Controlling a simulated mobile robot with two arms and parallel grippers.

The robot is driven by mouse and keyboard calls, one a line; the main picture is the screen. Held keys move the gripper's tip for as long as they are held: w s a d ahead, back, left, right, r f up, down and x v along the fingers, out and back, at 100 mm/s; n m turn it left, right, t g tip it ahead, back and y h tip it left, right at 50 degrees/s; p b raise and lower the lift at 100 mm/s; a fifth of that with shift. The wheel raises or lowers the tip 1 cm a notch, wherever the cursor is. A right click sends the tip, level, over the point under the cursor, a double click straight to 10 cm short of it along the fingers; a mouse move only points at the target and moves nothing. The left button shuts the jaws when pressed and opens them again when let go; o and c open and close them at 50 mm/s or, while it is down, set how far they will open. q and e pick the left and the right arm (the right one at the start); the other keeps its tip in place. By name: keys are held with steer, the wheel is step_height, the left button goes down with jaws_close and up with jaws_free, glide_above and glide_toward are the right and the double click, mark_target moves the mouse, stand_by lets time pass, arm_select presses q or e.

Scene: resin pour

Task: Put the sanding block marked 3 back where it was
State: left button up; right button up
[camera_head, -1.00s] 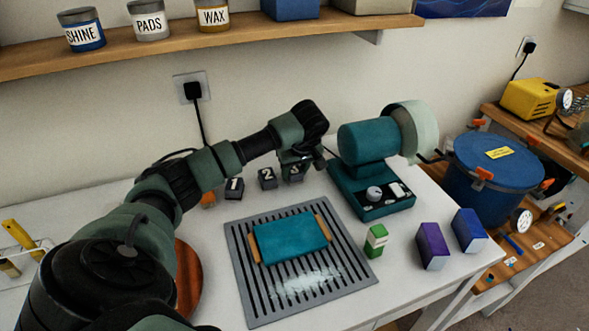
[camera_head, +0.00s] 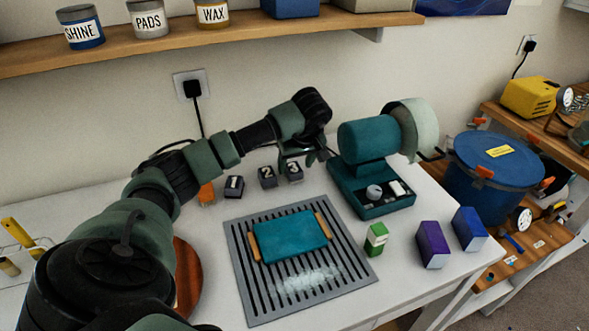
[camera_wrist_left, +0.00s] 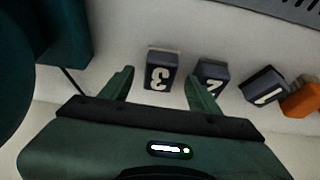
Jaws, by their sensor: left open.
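The sanding block marked 3 (camera_head: 294,173) stands on the white table at the right end of a short row, beside the block marked 2 (camera_head: 267,177). The block marked 1 (camera_head: 233,187) is further left. My left gripper (camera_head: 303,158) is open and empty, just above and behind block 3. In the left wrist view, block 3 (camera_wrist_left: 161,74) shows beyond and between the spread fingertips (camera_wrist_left: 159,78), apart from both fingers. My right gripper is not in view.
An orange block (camera_head: 207,193) ends the row at left. A teal machine (camera_head: 372,190) stands close on the right. In front lies a slatted grey mat (camera_head: 243,290) with a teal slab (camera_head: 290,237). Green, purple and blue boxes stand at right.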

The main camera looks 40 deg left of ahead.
arm_select(q)
steer(key=v, duration=0.9)
steer(key=shift+b, duration=0.35)
steer(key=shift+r, duration=0.15)
